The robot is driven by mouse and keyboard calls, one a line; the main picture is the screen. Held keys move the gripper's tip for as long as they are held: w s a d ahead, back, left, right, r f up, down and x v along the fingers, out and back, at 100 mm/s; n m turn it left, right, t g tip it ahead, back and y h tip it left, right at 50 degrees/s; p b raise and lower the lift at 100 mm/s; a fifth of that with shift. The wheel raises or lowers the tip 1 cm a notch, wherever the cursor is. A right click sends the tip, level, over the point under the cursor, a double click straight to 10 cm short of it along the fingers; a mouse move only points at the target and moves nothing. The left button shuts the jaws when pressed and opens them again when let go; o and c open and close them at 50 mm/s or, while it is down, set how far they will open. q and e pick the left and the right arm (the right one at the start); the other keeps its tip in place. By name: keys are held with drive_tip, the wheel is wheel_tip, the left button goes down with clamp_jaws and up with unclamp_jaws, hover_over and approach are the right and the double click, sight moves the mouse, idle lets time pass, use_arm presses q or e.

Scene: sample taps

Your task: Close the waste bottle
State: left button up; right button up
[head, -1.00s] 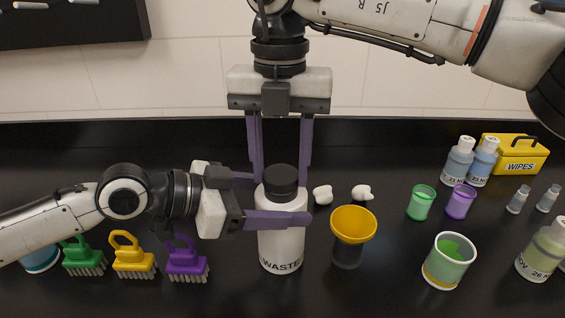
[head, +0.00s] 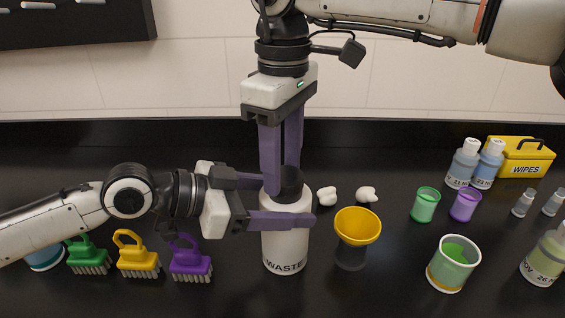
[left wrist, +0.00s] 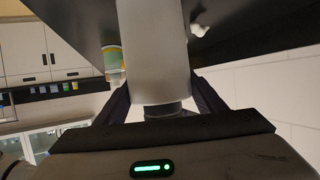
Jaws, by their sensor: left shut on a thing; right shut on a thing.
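The waste bottle (head: 285,245) is white with a black cap (head: 291,182) on its neck and stands upright on the black bench. My left gripper (head: 280,218) is shut on the bottle's body from the left, just below the shoulder. In the left wrist view the bottle (left wrist: 153,50) is a grey cylinder between the fingers. My right gripper (head: 283,178) points down from above and is shut on the cap; its purple fingers partly hide the cap. Whether the cap is fully seated cannot be seen.
A yellow funnel (head: 357,226) on a dark holder stands close right of the bottle. A green-filled beaker (head: 453,265) is farther right. A purple brush (head: 190,262) and other brushes stand left, below my left arm. White crumpled bits (head: 327,196) lie behind the funnel.

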drive_tip(key=o, duration=1)
drive_tip(key=shift+r, duration=2.25)
drive_tip(key=shift+o, duration=0.2)
